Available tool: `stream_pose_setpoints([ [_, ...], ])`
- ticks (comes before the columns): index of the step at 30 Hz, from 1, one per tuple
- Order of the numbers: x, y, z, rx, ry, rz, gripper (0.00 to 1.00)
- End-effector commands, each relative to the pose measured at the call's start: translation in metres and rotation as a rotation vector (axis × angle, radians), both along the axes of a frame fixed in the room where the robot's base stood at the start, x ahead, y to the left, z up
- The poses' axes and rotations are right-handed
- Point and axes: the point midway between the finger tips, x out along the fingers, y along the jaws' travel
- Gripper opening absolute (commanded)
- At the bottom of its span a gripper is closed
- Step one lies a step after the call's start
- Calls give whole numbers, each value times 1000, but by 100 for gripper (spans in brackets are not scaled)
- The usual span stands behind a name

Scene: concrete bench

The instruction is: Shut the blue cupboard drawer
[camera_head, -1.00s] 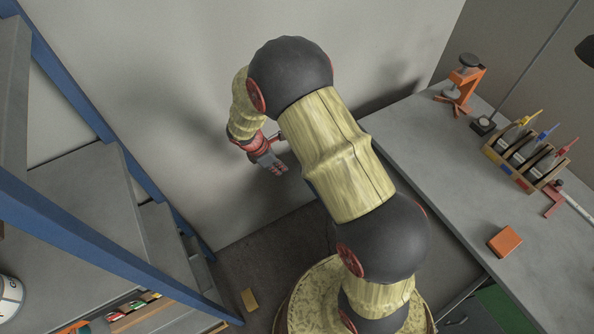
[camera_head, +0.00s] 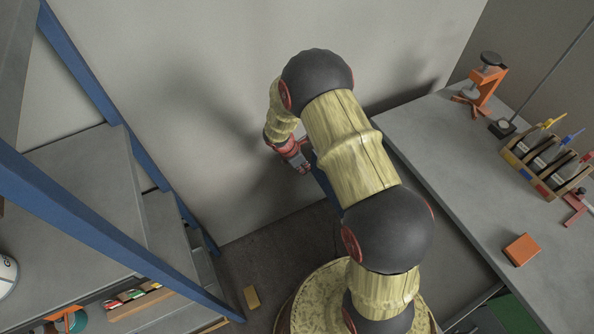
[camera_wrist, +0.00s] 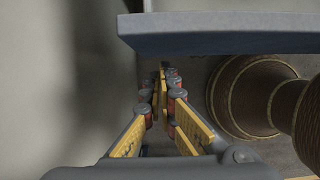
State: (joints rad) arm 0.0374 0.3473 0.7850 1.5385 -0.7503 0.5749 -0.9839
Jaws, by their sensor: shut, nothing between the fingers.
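A blue panel, which looks like part of the blue cupboard drawer (camera_head: 324,184), shows in the head view as a narrow strip beside my arm. Most of it is hidden behind my arm, so I cannot tell how far out the drawer stands. In the wrist view a flat blue-grey panel (camera_wrist: 225,32) crosses the top, just beyond and right of my fingers. My gripper (camera_head: 303,169) is just left of the blue strip in the head view. In the wrist view my gripper (camera_wrist: 163,75) has its yellow fingers together with nothing between them. I cannot tell whether it touches the panel.
A grey bench (camera_head: 440,150) at right holds an orange clamp (camera_head: 484,92), a bottle rack (camera_head: 540,170) and an orange block (camera_head: 521,249). Blue-framed shelves (camera_head: 85,190) stand at left. A yellow block (camera_head: 252,298) lies on the floor. A bare wall (camera_head: 200,100) is behind my arm.

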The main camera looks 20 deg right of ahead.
Motion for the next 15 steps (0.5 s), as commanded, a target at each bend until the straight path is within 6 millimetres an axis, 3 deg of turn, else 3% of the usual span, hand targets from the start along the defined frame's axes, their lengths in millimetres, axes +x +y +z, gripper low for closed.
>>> stream_pose_setpoints([
  [4,0,-9,0,0,0,-1,0],
  [15,0,-10,1,0,0,0,0],
])
